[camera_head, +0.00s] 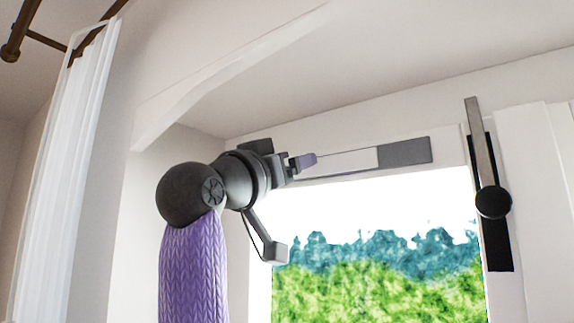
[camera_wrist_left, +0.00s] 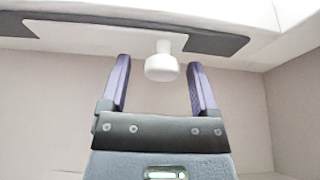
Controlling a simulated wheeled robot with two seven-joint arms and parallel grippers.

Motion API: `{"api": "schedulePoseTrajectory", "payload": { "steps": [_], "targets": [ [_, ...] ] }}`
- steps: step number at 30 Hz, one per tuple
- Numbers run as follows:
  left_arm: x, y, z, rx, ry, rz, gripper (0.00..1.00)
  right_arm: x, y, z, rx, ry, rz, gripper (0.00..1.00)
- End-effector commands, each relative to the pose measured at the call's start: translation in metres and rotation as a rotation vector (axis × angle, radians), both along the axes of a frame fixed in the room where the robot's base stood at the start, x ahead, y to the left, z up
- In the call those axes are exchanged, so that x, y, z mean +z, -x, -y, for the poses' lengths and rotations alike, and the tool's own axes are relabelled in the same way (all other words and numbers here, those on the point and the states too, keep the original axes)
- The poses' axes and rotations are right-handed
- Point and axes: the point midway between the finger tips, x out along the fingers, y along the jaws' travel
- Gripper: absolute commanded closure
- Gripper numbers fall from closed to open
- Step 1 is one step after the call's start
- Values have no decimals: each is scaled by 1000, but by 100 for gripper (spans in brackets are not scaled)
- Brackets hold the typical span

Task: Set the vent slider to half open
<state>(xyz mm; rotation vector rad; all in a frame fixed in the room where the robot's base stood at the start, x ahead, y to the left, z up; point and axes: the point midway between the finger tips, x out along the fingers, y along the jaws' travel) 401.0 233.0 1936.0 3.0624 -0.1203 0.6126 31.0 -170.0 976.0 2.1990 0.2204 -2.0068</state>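The vent is a long dark grey strip (camera_head: 405,152) above the window, with a white slider plate (camera_head: 345,162) over part of it. In the left wrist view the white slider plate (camera_wrist_left: 95,38) has dark grey strip showing at both ends. A white round knob (camera_wrist_left: 162,68) sticks out from the plate's right part. My left gripper (camera_head: 306,162) is at the vent's left part in the head view. In the left wrist view its purple fingers (camera_wrist_left: 160,72) are open, one on each side of the knob, with gaps on both sides. The knob is hidden in the head view.
A window (camera_head: 380,255) with green foliage outside is below the vent. A dark latch with a metal lever (camera_head: 482,140) and round black knob (camera_head: 493,202) is on the frame at right. A white curtain (camera_head: 65,170) hangs at left.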

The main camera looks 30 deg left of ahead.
Motion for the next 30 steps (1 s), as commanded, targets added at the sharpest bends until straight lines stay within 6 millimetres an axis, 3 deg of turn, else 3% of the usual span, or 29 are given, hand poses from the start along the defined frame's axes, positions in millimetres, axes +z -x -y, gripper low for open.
{"api": "schedulePoseTrajectory", "payload": {
  "steps": [5, 12, 16, 30],
  "targets": [
    [-6, 7, -1, 1, 0, 1, 22, -9, 0, 0, 0, 0, -1, 49],
    [-33, 62, -5, 2, 0, 5, 22, -53, 1, 0, 0, 0, -1, 49],
    [-39, 83, -7, 1, 0, 3, 22, -64, 1, 0, 0, 0, -1, 49],
    [-38, 91, -7, 0, 0, 0, 22, -64, 0, 0, 0, -1, -1, 49]
  ]
}}
